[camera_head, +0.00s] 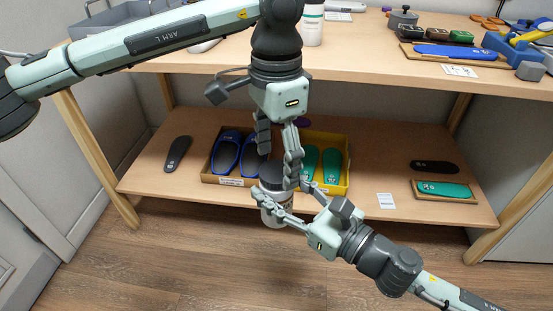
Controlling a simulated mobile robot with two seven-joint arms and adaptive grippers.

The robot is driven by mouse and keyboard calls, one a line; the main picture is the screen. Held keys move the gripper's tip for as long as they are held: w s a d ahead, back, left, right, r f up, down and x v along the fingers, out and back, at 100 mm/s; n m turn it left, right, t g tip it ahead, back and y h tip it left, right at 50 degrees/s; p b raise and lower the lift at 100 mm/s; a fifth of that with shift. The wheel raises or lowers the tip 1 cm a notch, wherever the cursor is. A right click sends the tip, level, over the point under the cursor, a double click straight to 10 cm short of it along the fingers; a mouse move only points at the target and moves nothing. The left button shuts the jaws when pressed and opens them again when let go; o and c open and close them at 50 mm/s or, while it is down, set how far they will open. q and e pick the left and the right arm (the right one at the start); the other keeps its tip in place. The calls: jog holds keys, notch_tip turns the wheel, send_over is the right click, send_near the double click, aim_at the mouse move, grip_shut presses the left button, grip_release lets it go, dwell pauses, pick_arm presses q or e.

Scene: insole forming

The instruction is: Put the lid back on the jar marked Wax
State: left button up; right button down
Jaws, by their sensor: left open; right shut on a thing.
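A pale jar (272,219) is held in front of the lower shelf's front edge. Its top is a dark grey cap or lid (271,174), partly hidden by fingers; I cannot tell whether it is fully seated, and no Wax label is readable. My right gripper (281,190) comes from the lower right and is shut on the jar, with fingers on both sides of it. My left gripper (277,164) hangs down from above, open, its fingers spread near the dark top. One left finger overlaps the lid's right side in view; contact is unclear.
The lower shelf (364,176) holds a cardboard tray with blue insoles (229,154), a yellow tray with green insoles (321,162), and dark insoles. The tabletop (350,45) above has a white container (312,22), a blue insole and tools. The floor in front is clear.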

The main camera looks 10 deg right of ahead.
pick_arm(q)
jog(key=shift+r, duration=1.95)
jog(key=shift+c, duration=0.5)
